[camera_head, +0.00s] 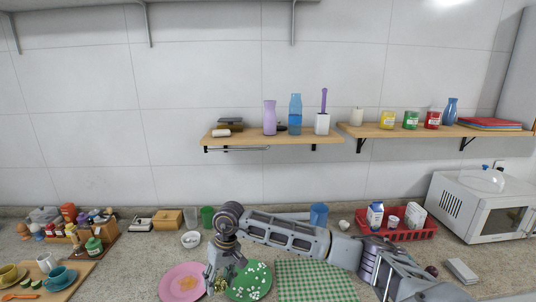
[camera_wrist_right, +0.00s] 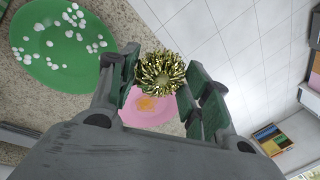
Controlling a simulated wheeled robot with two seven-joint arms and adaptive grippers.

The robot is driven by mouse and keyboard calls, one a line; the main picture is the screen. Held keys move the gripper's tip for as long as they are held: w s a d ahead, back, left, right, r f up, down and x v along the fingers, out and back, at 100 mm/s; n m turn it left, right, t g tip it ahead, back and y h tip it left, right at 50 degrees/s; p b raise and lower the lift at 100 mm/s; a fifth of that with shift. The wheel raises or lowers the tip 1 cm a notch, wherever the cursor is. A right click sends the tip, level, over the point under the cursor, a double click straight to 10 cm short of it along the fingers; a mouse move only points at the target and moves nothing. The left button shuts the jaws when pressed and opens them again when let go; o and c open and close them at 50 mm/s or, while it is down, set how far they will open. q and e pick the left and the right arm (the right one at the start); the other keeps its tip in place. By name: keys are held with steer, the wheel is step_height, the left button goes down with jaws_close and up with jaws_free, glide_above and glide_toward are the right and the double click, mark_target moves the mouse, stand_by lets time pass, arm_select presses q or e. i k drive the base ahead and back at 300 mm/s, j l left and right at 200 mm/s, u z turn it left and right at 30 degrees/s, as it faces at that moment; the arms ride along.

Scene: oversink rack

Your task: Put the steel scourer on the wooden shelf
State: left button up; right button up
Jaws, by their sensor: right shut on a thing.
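The steel scourer (camera_wrist_right: 162,72), a curly gold-coloured ball, sits between the fingertips of my right gripper (camera_wrist_right: 158,80) in the right wrist view. The gripper is shut on it. In the head view my right gripper (camera_head: 216,278) points down between the pink plate and the green plate, and a little of the scourer (camera_head: 221,285) shows at its tips. A wooden shelf (camera_head: 240,140) is on the wall above and behind the gripper. A second wooden shelf (camera_head: 385,130) is to its right. My left gripper is not in view.
Below are a pink plate (camera_head: 172,287), a green plate (camera_head: 262,290) with white bits and a checked cloth (camera_head: 310,280). A microwave (camera_head: 485,210) stands right.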

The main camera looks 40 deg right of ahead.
mark_target(247, 138)
steer(key=i+j+z, duration=0.1)
steer(key=i+j, duration=0.35)
steer(key=i+j+z, duration=0.1)
steer(key=i, duration=0.2)
